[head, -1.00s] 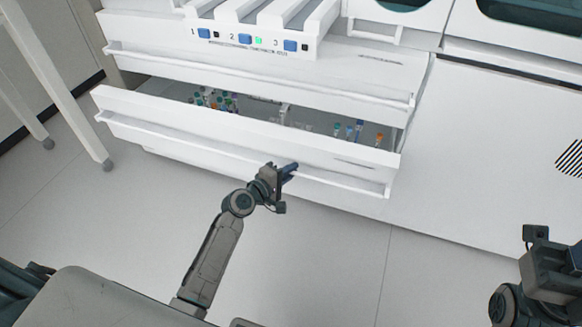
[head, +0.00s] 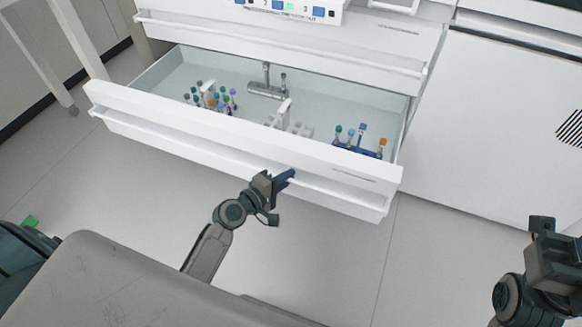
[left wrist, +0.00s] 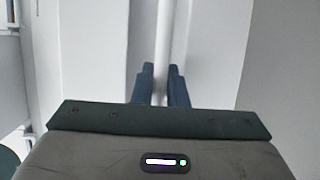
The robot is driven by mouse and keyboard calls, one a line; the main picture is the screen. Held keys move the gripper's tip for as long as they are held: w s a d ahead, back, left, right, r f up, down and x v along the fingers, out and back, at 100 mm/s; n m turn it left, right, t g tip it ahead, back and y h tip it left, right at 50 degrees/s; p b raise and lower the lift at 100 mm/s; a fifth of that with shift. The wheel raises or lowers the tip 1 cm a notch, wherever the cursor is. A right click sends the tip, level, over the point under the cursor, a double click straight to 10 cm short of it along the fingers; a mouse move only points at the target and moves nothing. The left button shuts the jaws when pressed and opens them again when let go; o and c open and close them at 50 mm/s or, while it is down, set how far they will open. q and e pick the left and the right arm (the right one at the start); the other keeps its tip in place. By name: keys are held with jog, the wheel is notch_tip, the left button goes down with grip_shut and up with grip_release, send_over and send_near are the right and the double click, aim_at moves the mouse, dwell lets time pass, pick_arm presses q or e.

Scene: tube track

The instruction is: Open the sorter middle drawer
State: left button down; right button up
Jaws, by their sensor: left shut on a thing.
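The sorter's open drawer (head: 215,130) is white and juts far out toward me, below a closed drawer front. Its long white handle bar (head: 180,146) runs along the front. My left gripper (head: 286,177) is at the handle, right of its middle. In the left wrist view the fingers (left wrist: 163,86) stand either side of the white bar (left wrist: 165,40) and are shut on it. My right gripper (head: 552,255) is at the lower right, away from the drawer; its fingertips are not clear.
The drawer holds several capped tubes (head: 212,98) at the left, a blue rack (head: 362,148) with tubes at the right, and grey fittings (head: 266,88). The upper drawer front (head: 280,50) is closed. A white table leg (head: 80,40) stands at the left. Floor in front is clear.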

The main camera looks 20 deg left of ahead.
pick_arm(q)
jog(key=shift+s+a, duration=0.1)
jog(key=shift+s, duration=2.45)
jog(key=c, duration=1.7)
grip_release()
jog(key=shift+c, duration=0.2)
jog(key=shift+s, duration=0.1)
jog(key=v, duration=1)
jog(key=shift+s+a, duration=0.15)
jog(key=shift+s, duration=0.15)
jog(key=shift+r, duration=0.15)
